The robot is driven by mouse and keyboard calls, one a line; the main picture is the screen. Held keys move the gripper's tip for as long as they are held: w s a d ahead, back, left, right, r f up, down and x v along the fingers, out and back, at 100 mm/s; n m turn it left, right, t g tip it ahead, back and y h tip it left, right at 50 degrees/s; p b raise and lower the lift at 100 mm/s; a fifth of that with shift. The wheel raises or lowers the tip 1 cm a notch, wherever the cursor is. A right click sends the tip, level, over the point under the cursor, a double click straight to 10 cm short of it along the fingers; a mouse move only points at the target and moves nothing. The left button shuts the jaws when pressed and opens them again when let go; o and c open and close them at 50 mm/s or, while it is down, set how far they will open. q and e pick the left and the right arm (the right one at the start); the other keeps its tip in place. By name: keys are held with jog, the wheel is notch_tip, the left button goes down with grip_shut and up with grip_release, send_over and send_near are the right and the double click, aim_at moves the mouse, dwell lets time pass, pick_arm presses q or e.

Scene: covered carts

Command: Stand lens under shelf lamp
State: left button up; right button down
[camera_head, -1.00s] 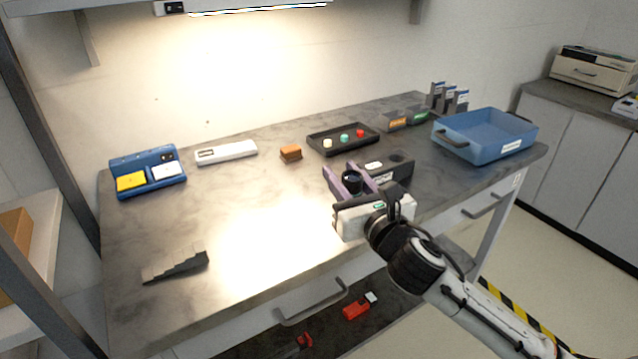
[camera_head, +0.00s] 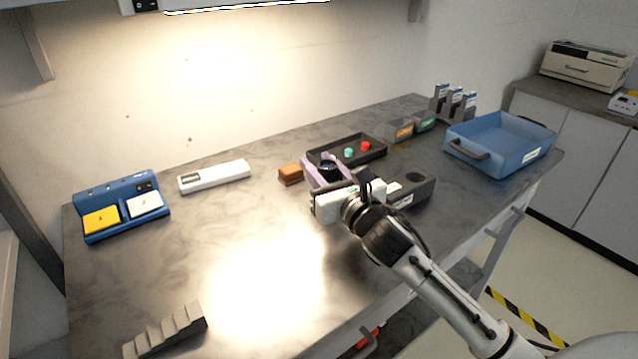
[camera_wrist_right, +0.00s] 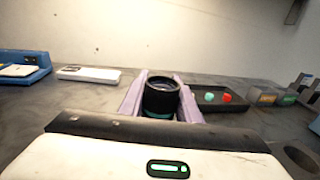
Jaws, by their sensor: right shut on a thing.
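The lens (camera_wrist_right: 161,97) is a short black cylinder with a teal band low on its side. In the wrist view it stands upright between the two purple fingers of my right gripper (camera_head: 326,166), which is shut on it. In the head view the dark lens (camera_head: 329,168) is partly hidden by the fingers and wrist. The lit shelf lamp (camera_head: 246,6) hangs along the top edge. Its bright patch (camera_head: 265,275) lies on the table, left of and nearer than the gripper. My left gripper is out of view.
A black holder (camera_head: 420,192) with a round hole stands just right of my gripper. Behind are a black tray (camera_head: 318,156) with coloured caps and an orange block (camera_head: 290,175). A blue bin (camera_head: 500,150) is right, a grey stepped block (camera_head: 165,333) front left. The table's middle is clear.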

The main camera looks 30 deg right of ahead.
jog(key=shift+f+b, duration=0.35)
jog(key=shift+f, duration=1.4)
jog(key=c, duration=1.3)
grip_release()
jog(key=shift+r, duration=0.15)
jog(key=shift+s, duration=0.35)
jog(key=s, duration=0.3)
jog(key=s+a, duration=0.1)
jog(key=s, duration=0.7)
jog(key=shift+s+a, duration=0.1)
jog(key=shift+a, duration=0.05)
